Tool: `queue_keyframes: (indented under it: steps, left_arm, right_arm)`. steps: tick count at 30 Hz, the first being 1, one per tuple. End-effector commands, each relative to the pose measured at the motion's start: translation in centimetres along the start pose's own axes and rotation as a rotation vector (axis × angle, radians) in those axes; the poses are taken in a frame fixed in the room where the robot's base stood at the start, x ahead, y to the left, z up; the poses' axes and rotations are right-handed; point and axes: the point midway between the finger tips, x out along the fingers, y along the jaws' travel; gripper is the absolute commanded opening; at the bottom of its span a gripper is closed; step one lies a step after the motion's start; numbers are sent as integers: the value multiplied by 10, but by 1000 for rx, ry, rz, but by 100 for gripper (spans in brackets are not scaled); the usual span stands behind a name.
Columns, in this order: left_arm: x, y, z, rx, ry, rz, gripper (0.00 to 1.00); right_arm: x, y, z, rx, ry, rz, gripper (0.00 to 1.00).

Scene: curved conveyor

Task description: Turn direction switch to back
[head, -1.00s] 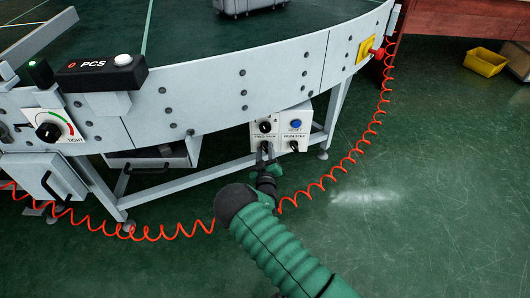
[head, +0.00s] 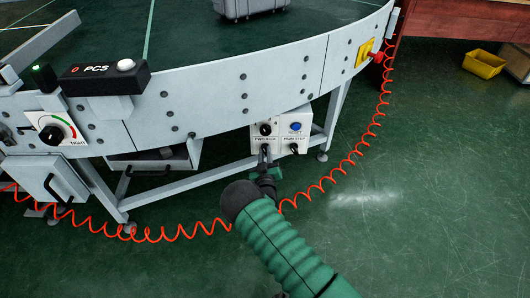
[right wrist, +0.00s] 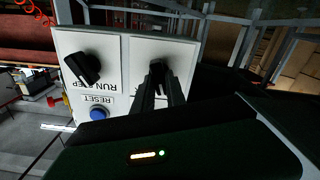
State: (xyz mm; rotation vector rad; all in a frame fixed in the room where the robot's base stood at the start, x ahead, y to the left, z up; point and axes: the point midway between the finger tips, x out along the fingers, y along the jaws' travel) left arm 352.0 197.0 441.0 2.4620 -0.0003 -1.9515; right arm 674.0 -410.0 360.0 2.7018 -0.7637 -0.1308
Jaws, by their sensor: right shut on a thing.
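A white control box (head: 281,138) hangs under the curved conveyor's edge. Its direction switch is a black knob (right wrist: 157,69) below the FWD/BACK label (head: 265,140). My right gripper (head: 265,154) reaches the knob from the front and is shut on it. In the right wrist view, the fingers (right wrist: 160,84) close around the knob and hide much of it, so its exact angle cannot be told. My left gripper is not in view.
The RUN/STEP knob (right wrist: 82,67) and blue RESET button (head: 296,126) sit beside the held knob. Another black knob (head: 265,129) is above it. A red coiled cable (head: 345,166) hangs near my arm. The green floor (head: 440,180) is open to the right.

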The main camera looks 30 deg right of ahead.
Motion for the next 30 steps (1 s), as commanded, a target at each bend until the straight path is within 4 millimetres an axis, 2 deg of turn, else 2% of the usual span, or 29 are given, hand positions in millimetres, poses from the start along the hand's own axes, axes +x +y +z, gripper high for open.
queue_keyframes:
  steps: [18,30]
  left_arm:
    - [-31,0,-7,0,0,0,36]
    - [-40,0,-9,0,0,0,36]
  right_arm:
    - [-1,2,1,564,-6,-2,0]
    - [-1,3,3,815,-7,-2,0]
